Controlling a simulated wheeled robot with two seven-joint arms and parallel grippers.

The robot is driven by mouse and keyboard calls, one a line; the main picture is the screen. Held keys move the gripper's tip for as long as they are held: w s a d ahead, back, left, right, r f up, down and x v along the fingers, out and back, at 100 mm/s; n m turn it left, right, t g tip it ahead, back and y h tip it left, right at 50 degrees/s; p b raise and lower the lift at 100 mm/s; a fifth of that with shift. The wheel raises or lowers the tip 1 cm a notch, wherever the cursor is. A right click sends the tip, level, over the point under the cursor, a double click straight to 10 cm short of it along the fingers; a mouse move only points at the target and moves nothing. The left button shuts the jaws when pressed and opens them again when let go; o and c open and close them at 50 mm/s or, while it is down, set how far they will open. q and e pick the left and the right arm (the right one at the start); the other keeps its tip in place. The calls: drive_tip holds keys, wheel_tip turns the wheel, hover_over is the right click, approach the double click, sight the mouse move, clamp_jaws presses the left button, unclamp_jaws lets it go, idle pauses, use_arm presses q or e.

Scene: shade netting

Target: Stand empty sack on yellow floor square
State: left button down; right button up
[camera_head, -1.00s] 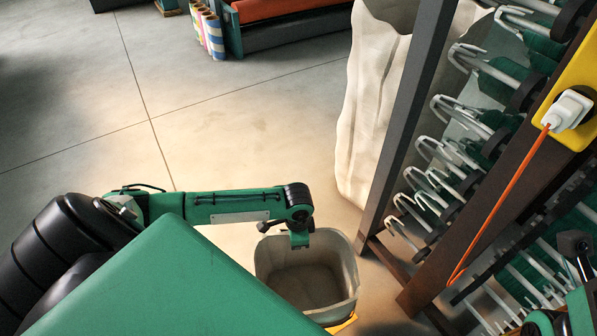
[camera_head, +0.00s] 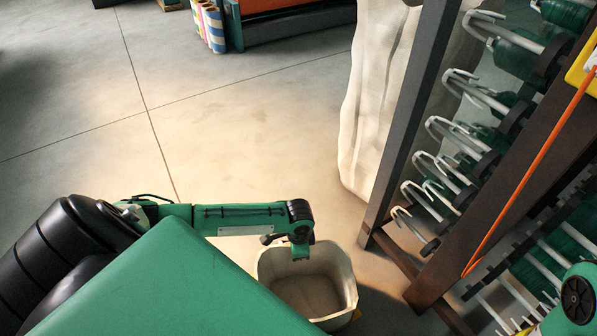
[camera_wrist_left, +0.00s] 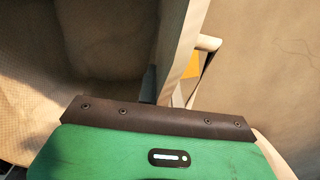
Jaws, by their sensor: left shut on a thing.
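The empty sack (camera_head: 350,290) is a beige, open-topped bag standing upright, its mouth facing up, at the lower middle of the head view. My left gripper (camera_head: 300,252) is at its far rim, shut on the sack's edge. In the left wrist view the sack's wall (camera_wrist_left: 175,45) runs up from the dark gripper edge, with the inside to the left. A sliver of the yellow floor square (camera_head: 356,314) shows by the sack's lower right side; the rest is hidden. Yellow also shows in the left wrist view (camera_wrist_left: 192,68). I cannot tell whether the sack's bottom touches the floor. My right gripper is out of view.
A dark metal rack (camera_head: 405,130) with rows of white hooks and green spools stands close on the right, an orange cable (camera_head: 530,170) across it. A big white bag (camera_head: 370,120) stands behind its post. Open concrete floor (camera_head: 240,130) lies ahead and left.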

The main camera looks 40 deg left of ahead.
use_arm(q)
drive_tip(key=c, duration=1.6)
unclamp_jaws()
drive_tip(key=shift+o, duration=0.2)
